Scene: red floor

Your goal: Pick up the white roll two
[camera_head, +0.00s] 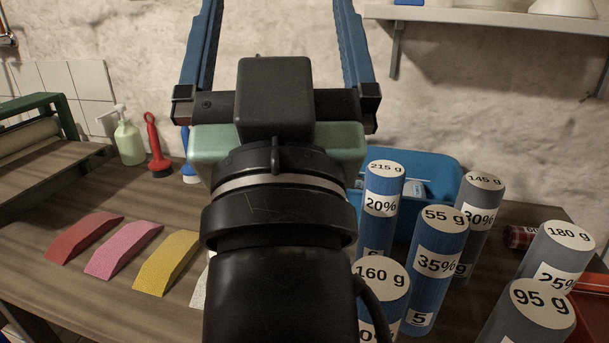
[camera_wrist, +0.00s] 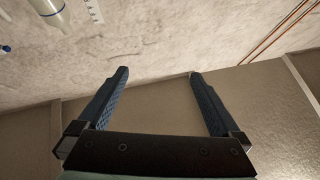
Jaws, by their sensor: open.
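My gripper (camera_head: 276,20) is open and empty, raised in front of the rough white wall. Its two blue fingers stand wide apart in the wrist view (camera_wrist: 160,74), with nothing between them. I cannot pick out a thing that is surely the white roll two. A white speckled piece (camera_head: 199,291) on the table is mostly hidden behind my arm, beside the yellow curved piece (camera_head: 168,263). Several blue and grey cylinders with white labelled tops stand at the right, among them one marked 55 g (camera_head: 439,262).
A pink (camera_head: 123,249) and a red curved piece (camera_head: 84,238) lie at the left of the table. A shelf (camera_head: 490,17) juts from the wall at upper right.

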